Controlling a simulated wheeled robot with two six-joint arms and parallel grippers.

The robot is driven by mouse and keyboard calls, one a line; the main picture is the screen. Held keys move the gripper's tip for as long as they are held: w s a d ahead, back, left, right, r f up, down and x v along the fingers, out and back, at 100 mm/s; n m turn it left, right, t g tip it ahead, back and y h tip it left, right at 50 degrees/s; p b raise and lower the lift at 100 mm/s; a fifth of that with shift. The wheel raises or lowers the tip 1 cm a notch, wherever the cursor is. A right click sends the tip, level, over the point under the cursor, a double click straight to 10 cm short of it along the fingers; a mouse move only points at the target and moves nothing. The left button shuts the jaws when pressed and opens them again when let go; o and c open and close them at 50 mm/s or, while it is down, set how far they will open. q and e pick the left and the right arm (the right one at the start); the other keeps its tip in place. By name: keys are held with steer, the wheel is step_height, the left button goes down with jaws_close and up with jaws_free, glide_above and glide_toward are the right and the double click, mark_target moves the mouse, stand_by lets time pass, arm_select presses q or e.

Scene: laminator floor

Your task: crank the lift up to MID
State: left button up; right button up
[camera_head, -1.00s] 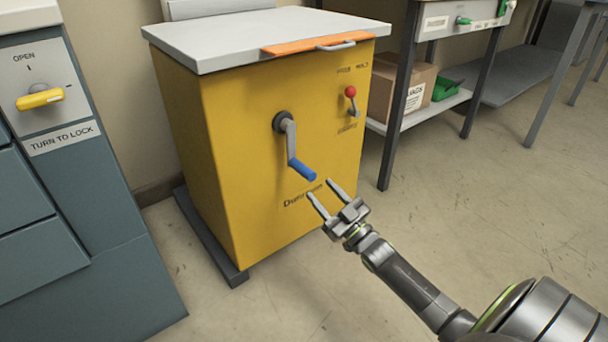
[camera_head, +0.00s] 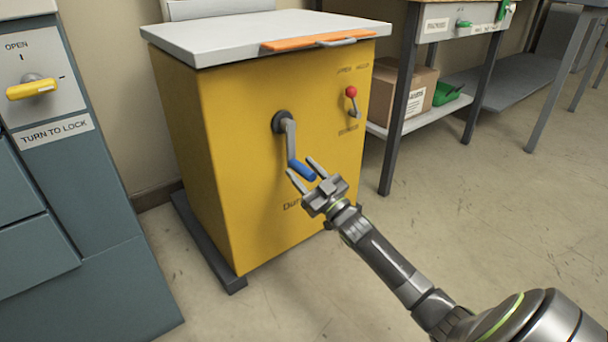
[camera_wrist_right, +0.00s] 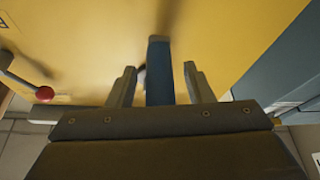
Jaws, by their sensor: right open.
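The yellow cabinet (camera_head: 225,150) has a crank on its front, with a grey arm (camera_head: 289,138) hanging down from a dark hub and a blue handle (camera_head: 303,170) at its lower end. My right gripper (camera_head: 302,172) is open at the blue handle. In the right wrist view the blue handle (camera_wrist_right: 160,75) stands between the two spread fingers (camera_wrist_right: 158,85), with a gap to each. Lettering below the crank is partly hidden by the gripper. No MID mark is readable. My left gripper is not in view.
A red-knobbed lever (camera_head: 351,93) sits right of the crank and also shows in the right wrist view (camera_wrist_right: 44,93). An orange bar (camera_head: 310,42) edges the grey lid. A teal cabinet with a yellow knob (camera_head: 32,88) stands left. A bench with a cardboard box (camera_head: 420,90) stands right.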

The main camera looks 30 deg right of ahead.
jaws_close()
stand_by(0.3)
steer(key=shift+a+r, duration=0.1)
steer(key=shift+a, duration=0.05)
